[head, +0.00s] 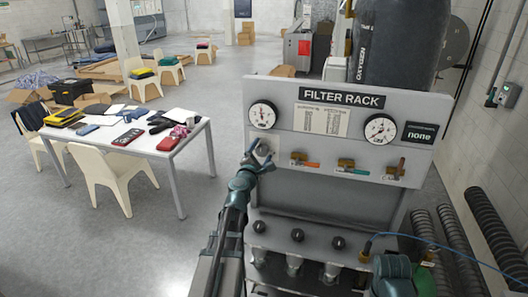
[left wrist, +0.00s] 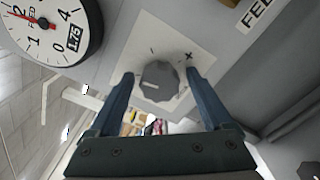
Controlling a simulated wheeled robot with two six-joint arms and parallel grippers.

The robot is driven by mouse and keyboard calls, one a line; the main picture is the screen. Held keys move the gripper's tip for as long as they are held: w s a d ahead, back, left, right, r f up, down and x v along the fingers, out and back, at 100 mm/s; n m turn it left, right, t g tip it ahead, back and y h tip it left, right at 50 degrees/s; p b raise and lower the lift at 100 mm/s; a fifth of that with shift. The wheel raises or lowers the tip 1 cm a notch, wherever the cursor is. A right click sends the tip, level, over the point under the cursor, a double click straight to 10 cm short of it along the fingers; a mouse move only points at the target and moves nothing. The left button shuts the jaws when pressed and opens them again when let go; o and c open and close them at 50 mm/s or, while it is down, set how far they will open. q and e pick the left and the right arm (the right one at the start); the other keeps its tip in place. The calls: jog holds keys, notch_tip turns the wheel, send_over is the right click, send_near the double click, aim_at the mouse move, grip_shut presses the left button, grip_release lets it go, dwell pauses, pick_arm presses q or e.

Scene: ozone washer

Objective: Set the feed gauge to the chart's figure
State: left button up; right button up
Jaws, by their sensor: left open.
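The feed gauge (head: 263,114) is the white dial at the upper left of the filter rack panel. In the left wrist view, the gauge (left wrist: 48,27) is cut off at the top left. It is marked FEED, has a red needle and a small box reading 1.75. A grey round knob (left wrist: 159,80) on a white plate with a plus mark sits below it. My left gripper (head: 262,156) is at the knob, with open fingers (left wrist: 158,92) on either side of it and gaps visible. The chart (head: 321,119) is on the panel; its figures are too small to read.
A second gauge (head: 380,129) and a sign reading none (head: 420,135) are at the panel's right. Several small valves (head: 345,165) line the panel below the chart.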

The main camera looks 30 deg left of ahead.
pick_arm(q)
grip_shut()
jog(key=shift+m, duration=1)
grip_release()
jog(key=shift+s, duration=0.1)
